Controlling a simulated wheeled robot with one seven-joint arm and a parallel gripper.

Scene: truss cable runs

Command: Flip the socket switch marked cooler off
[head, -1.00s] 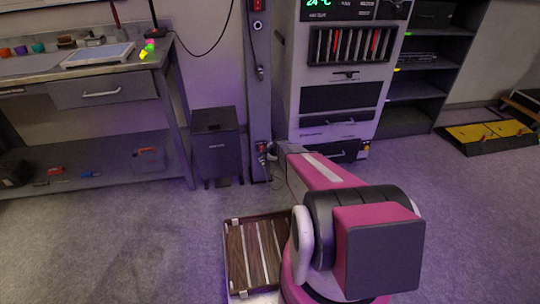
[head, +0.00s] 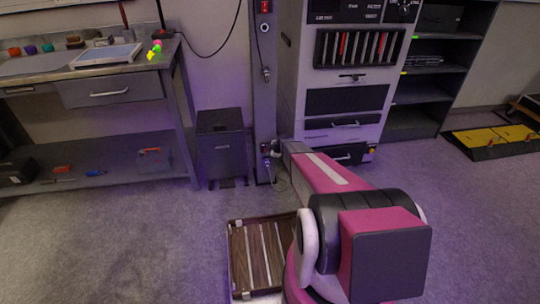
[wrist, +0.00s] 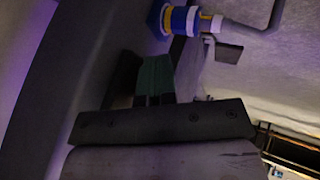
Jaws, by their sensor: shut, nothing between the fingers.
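A grey post (head: 263,95) stands left of the tall grey cabinet and carries sockets along its height. A red switch (head: 264,7) shows near its top. A lower socket (head: 265,149) sits near its foot, beside the end of my arm. No cooler label is readable, and I cannot tell any switch's position. My gripper (wrist: 146,68) is shut and empty in the wrist view, near the dark post surface; contact cannot be told. In the head view my arm hides its fingers. A blue, white and yellow plug (wrist: 184,20) with a grey cable shows beyond the fingers.
A dark box (head: 220,145) stands left of the post, close to it. The grey cabinet (head: 345,100) is close on the right; its top panel is dark. A workbench (head: 110,90) is at left. A slatted wooden crate (head: 232,262) lies on the floor by my arm.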

